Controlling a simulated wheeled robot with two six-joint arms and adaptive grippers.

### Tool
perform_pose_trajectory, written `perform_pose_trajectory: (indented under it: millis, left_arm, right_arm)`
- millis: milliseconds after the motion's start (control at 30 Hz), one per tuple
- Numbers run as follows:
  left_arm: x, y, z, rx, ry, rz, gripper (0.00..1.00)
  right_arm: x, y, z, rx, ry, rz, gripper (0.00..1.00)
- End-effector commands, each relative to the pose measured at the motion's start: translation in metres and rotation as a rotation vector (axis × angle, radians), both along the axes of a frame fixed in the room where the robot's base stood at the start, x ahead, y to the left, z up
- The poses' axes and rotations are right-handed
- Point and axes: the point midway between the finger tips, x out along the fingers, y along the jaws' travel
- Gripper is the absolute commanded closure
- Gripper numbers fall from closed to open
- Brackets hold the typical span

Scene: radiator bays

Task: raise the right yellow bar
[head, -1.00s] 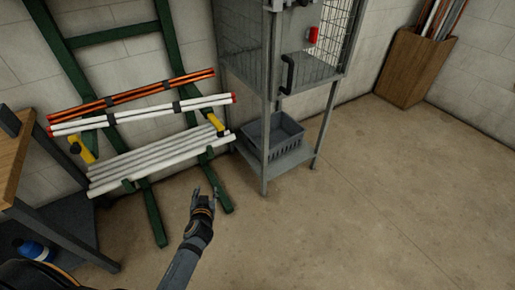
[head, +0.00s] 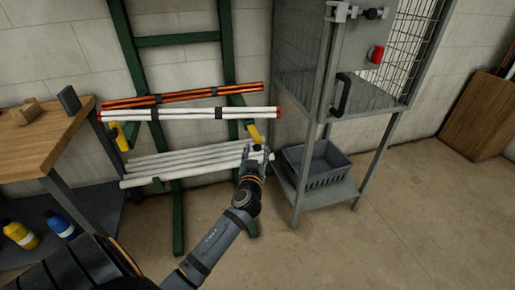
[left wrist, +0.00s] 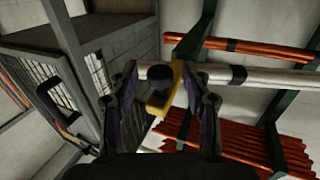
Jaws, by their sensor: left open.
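The right yellow bar (head: 254,131) slants down at the right end of the white tubes (head: 180,115) on the green rack (head: 177,40). A dark round knob (head: 257,147) shows at its lower end. My left gripper (head: 257,156) is at that lower end. In the left wrist view the yellow bar (left wrist: 171,92) and dark knob (left wrist: 155,76) appear between the two spread fingers of my left gripper (left wrist: 164,75). I cannot tell whether the fingers touch them. The left yellow bar (head: 119,137) hangs at the tubes' other end. My right gripper is out of view.
Orange tubes (head: 185,95) lie above, and grey-white tubes (head: 195,167) lie below. A grey wire cage (head: 290,60) with a grey basket (head: 318,170) below stands close on the right. A wooden bench (head: 50,140) is at left.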

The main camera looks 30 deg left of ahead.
Motion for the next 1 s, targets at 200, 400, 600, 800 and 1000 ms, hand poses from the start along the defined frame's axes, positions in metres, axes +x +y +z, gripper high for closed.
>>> perform_pose_trajectory:
  millis: [200,400,600,800,1000]
  left_arm:
    - [0.016,0.008,0.0,0.0,0.001,0.0,0.52]
    - [0.017,0.008,-0.001,-0.001,0.0,-0.001,0.52]
    - [0.016,0.008,-0.001,0.0,0.001,-0.001,0.74]
    - [0.016,0.008,-0.001,0.0,0.001,-0.001,1.0]
    - [0.016,0.008,-0.001,-0.001,0.0,-0.001,1.0]
  right_arm:
    - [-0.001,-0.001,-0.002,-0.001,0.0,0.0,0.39]
    - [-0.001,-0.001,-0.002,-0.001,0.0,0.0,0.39]
    - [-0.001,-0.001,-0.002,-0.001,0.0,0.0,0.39]
    - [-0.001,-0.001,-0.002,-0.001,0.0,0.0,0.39]
    - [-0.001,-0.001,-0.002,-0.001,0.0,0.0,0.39]
